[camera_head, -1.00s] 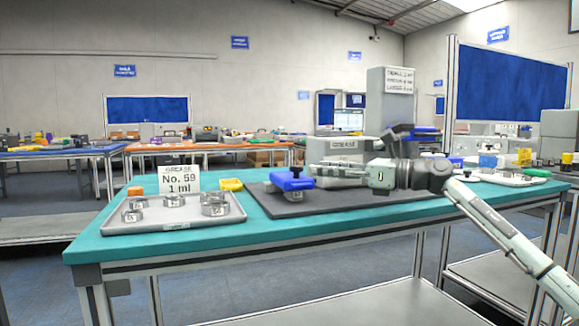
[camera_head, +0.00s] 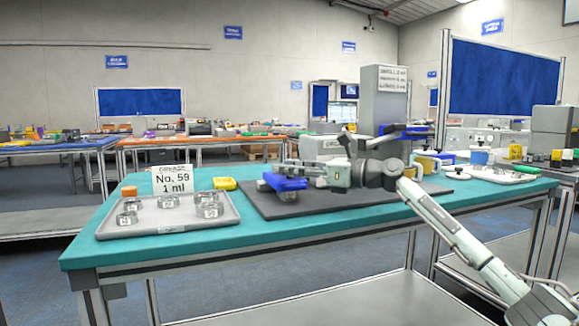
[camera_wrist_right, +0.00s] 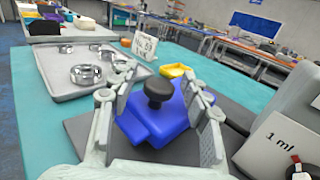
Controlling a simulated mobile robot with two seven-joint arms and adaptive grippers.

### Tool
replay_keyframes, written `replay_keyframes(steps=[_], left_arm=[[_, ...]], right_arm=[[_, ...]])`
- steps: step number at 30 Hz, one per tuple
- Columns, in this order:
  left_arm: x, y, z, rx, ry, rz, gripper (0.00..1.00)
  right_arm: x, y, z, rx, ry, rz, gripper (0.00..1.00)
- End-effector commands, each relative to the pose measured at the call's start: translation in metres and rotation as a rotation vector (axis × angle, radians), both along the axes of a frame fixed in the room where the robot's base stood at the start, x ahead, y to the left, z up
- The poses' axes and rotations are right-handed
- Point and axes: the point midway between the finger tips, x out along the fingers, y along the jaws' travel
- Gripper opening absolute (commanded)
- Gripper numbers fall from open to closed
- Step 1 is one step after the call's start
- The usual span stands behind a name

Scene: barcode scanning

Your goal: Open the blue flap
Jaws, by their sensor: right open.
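The blue flap (camera_head: 283,182) with a black knob sits on a small metal base on the dark grey mat (camera_head: 330,202). In the right wrist view the blue flap (camera_wrist_right: 158,112) lies between the two spread fingers, its black knob (camera_wrist_right: 159,90) upright near the fingertips. My right gripper (camera_head: 298,168) comes in from the right at the flap. It is open and also shows in the right wrist view (camera_wrist_right: 158,98). I cannot tell if a finger touches the flap. My left gripper is not in view.
A grey tray (camera_head: 172,228) with several metal rings and a grease sign (camera_head: 172,179) stands to the left. A white box (camera_wrist_right: 282,140) stands close right of the gripper in the wrist view.

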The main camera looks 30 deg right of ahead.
Motion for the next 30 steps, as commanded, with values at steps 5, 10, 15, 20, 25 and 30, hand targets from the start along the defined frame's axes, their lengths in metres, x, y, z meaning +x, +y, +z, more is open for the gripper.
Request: replay_keyframes(steps=[5,10,15,20,25,30], left_arm=[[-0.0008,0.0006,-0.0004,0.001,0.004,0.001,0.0],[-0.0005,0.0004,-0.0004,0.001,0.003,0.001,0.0],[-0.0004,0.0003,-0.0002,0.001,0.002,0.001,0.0],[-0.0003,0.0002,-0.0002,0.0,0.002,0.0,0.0],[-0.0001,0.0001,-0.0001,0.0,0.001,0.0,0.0],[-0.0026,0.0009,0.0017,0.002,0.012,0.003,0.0]], right_arm=[[0.0003,0.0002,0.0001,0.0,0.0,0.0,0.47],[0.0001,0.0002,0.0001,0.0,0.0,0.0,0.34],[0.0,0.0001,0.0001,0.0,0.0,0.0,0.12],[0.0,0.0001,0.0001,0.0,0.0,0.0,0.0],[-0.0001,0.0001,0.0001,0.0,0.0,0.0,0.0],[-0.0008,0.0,0.0021,0.001,0.008,0.0,0.0]])
